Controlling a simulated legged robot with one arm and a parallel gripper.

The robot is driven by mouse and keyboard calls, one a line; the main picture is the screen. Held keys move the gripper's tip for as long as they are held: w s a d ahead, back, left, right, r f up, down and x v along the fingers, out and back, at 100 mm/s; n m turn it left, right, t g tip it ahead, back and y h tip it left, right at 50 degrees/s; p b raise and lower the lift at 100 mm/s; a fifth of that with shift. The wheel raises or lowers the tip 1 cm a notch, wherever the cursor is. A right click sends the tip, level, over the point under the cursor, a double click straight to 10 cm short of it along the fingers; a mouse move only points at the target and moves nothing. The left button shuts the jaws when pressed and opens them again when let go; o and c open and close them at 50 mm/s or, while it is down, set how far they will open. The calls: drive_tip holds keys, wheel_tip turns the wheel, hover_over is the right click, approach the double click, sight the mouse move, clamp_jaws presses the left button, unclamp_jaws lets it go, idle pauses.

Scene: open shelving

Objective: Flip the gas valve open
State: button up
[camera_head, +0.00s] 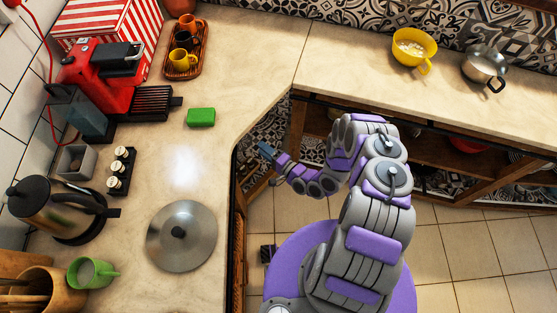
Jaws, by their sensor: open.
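I cannot pick out a gas valve for certain in the head view. A black strip with several pale round knobs (119,171) sits on the left counter, between the grey box and the metal lid. I cannot tell whether it is linked to the valve. My gripper (267,151) is at the end of my grey and purple arm, by the inner corner of the counter. It is open, with nothing visible in it. It is apart from the knobs, to their right. The front of the cabinet below the counter edge is mostly hidden from this angle.
The left counter (232,62) holds a red coffee machine (88,72), a green sponge (201,117), a kettle (52,207), a metal lid (181,236) and a green mug (91,272). Open shelves lie below.

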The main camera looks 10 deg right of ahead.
drive_tip(key=v, duration=0.7)
drive_tip(key=shift+s+d, duration=0.15)
drive_tip(key=shift+s, duration=0.05)
